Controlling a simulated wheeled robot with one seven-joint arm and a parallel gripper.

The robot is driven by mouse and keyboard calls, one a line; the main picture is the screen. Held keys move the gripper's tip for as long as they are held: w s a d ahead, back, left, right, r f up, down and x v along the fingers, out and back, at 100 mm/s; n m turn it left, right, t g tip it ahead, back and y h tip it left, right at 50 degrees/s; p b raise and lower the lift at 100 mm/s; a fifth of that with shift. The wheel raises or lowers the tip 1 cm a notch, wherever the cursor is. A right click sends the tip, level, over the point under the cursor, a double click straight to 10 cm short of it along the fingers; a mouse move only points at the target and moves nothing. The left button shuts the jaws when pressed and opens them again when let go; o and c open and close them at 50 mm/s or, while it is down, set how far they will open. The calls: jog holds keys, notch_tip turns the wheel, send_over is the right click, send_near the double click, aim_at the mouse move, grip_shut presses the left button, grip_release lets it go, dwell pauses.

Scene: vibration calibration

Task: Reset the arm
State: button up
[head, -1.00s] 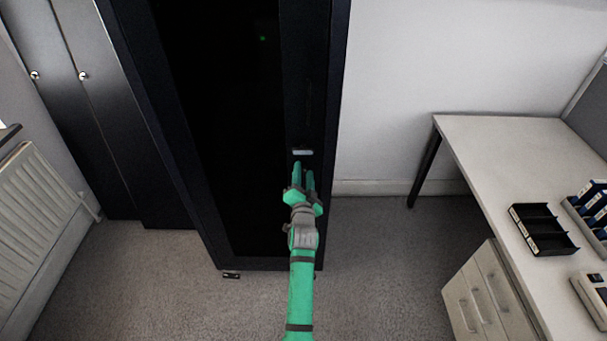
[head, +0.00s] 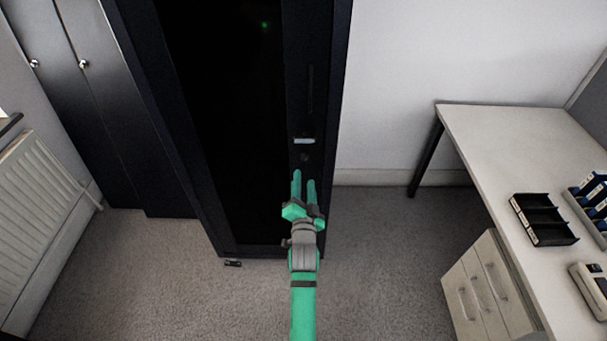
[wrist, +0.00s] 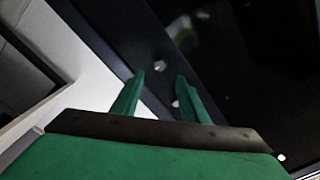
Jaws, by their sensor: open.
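My gripper (head: 304,182) is green with two straight fingers, and it is open and empty. In the head view it is in front of the lower right part of a tall black cabinet (head: 225,130) with a dark door panel. The fingertips lie just below a small light handle or latch (head: 304,141) on the door frame. In the wrist view the two fingers (wrist: 158,85) stand apart with dark cabinet surface beyond them. A small pale spot shows between the fingers there. I cannot tell how far the fingertips are from the cabinet.
A pale desk (head: 490,150) stands at the right with a black tray (head: 543,220) and blue binders on it. White drawers (head: 482,290) are below. A radiator (head: 45,205) and grey lockers (head: 95,110) are at the left. Carpet (head: 385,260) is clear between cabinet and drawers.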

jog(key=shift+s, duration=0.7)
jog(key=shift+w, duration=0.15)
jog(key=s+d+f+n, duration=0.1)
jog(key=s+f+n, duration=0.15)
jog(key=s, duration=0.65)
jog(key=s+d+f+n+g, duration=0.1)
jog(key=s+f, duration=0.3)
jog(key=s, duration=0.5)
jog(key=s+d+f+n, duration=0.1)
jog(key=s+f+n, duration=0.15)
jog(key=s, duration=0.65)
jog(key=s+a+r+n, duration=0.1)
jog(key=s+r, duration=0.2)
jog(key=s, duration=0.8)
jog(key=s+a+r+n+g, duration=0.1)
jog(key=s+a+r+n, duration=0.1)
jog(key=s, duration=1)
jog(key=shift+s+r+g, duration=0.2)
jog(key=shift+r+g, duration=0.1)
jog(key=shift+r, duration=0.45)
